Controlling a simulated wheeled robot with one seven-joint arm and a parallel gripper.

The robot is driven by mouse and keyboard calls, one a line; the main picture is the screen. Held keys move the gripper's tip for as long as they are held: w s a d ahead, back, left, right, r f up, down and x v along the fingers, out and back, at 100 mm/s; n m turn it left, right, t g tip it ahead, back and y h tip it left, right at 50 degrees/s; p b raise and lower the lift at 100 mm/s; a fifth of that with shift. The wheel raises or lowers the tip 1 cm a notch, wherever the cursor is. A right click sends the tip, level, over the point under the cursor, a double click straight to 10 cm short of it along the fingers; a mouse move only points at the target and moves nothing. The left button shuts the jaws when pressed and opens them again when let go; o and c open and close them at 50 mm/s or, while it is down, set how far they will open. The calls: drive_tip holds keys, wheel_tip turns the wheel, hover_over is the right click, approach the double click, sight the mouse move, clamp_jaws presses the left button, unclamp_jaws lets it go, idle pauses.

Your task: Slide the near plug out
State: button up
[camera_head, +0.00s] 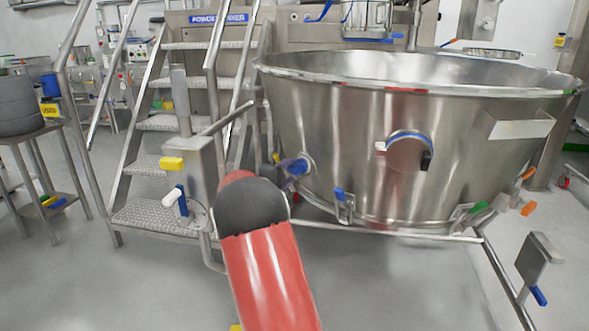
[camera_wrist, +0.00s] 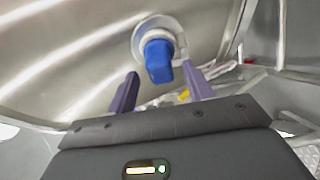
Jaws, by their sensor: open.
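A blue plug (camera_wrist: 158,61) sits in a round pale port (camera_wrist: 150,32) on the side of the steel bowl. In the head view the blue plug (camera_head: 294,167) is at the bowl's lower left, just beyond the end of my red arm. My gripper (camera_wrist: 160,70) is open in the wrist view. Its two purple fingers point at the plug, one to either side of it in the picture. I cannot tell whether either finger touches it. In the head view my gripper is mostly hidden behind my arm.
The large steel bowl (camera_head: 340,120) fills the right. A pipe frame (camera_head: 400,232) runs under the bowl. A side stand (camera_head: 38,135) is far left. The floor at lower right is partly clear.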

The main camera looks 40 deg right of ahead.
sight(291, 170)
drive_tip(key=x, duration=0.4)
